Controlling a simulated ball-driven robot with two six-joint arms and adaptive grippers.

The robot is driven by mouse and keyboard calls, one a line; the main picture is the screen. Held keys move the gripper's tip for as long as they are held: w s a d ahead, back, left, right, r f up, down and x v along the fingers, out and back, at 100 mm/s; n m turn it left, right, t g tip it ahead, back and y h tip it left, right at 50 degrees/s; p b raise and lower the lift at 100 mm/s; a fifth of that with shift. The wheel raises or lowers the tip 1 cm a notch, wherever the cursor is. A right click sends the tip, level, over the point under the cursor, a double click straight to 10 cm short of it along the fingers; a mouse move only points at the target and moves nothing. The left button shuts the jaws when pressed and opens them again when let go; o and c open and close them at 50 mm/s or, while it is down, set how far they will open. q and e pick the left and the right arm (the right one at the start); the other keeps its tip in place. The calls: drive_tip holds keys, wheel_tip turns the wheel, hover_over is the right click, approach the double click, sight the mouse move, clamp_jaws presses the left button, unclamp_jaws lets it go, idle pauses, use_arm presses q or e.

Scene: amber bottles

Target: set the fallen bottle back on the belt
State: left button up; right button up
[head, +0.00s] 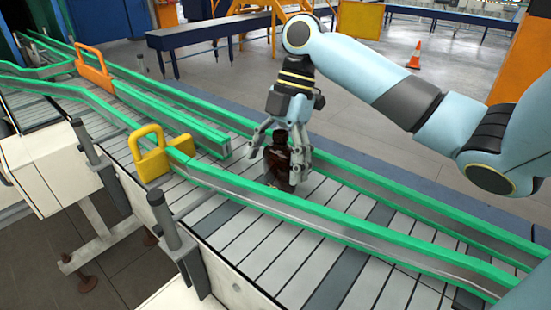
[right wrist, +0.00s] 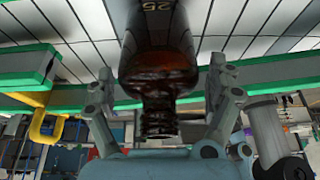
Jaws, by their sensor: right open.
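The amber bottle (head: 278,158) stands upright on the slatted conveyor belt (head: 292,262), between the green-topped rails. My right gripper (head: 283,150) is above and around it, with fingers pointing down on both sides of the bottle. In the right wrist view the bottle (right wrist: 157,62) shows its dark neck toward the palm and a label edge with "25". The fingers of the right gripper (right wrist: 160,88) are spread, and gaps show between them and the neck. The bottle's base is partly hidden by the near rail in the head view. My left gripper is not in view.
Green-topped rails (head: 345,228) run along both sides of the belt. A yellow bracket (head: 150,155) and an orange bracket (head: 93,68) sit on the rails at the left. A white box (head: 48,165) stands on the near left side. The belt is clear right of the bottle.

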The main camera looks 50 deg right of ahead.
drive_tip(key=shift+r, duration=0.2)
drive_tip(key=b+v, duration=0.2)
drive_tip(key=v, duration=1)
drive_tip(key=shift+f, duration=0.1)
